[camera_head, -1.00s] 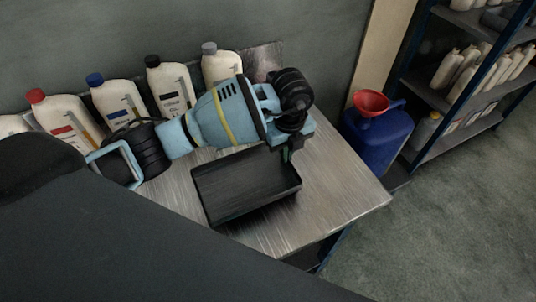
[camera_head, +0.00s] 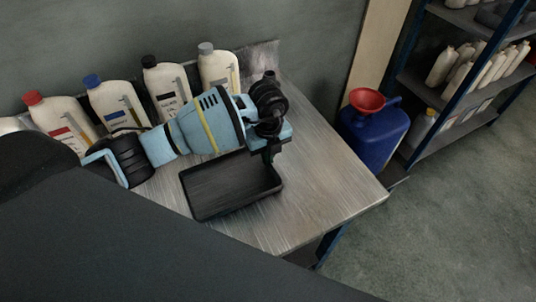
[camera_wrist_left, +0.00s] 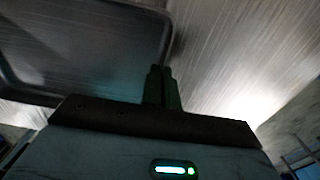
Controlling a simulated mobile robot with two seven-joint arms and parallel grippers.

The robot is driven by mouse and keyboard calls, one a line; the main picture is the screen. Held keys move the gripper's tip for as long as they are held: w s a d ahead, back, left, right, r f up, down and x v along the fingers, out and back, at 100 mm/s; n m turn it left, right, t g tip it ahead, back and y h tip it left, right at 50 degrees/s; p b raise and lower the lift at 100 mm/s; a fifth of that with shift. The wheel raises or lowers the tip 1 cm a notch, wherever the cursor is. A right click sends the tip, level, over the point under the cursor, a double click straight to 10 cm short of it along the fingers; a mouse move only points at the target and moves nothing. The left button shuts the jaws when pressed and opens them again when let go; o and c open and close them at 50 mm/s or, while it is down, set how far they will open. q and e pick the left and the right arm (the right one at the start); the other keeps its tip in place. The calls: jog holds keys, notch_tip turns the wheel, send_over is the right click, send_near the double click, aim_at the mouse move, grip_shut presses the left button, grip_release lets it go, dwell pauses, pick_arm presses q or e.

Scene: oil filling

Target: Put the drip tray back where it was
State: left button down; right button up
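The drip tray (camera_head: 232,186) is a shallow black rectangular pan, level over the metal workbench (camera_head: 325,180), in front of the bottles. My left gripper (camera_head: 271,152) is at its far right corner, with its dark fingers close together at the rim and shut on it. In the left wrist view, the tray (camera_wrist_left: 85,45) fills the upper left, and the fingers (camera_wrist_left: 162,85) meet its near right corner. I cannot tell whether the tray's underside touches the bench. My right gripper is not in view.
Several white oil bottles (camera_head: 118,103) stand along the wall behind my left arm. A blue canister (camera_head: 376,135) with a red funnel (camera_head: 368,99) stands past the bench's right end. A shelf (camera_head: 465,100) is farther right. The bench is clear right of the tray.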

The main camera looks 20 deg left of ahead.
pick_arm(q)
jog(key=c, duration=2.1)
grip_release()
jog(key=shift+f, duration=0.1)
jog(key=o, duration=0.4)
notch_tip(320, 180, up, 12)
jog(key=shift+r+p, duration=0.15)
jog(key=shift+p, duration=0.35)
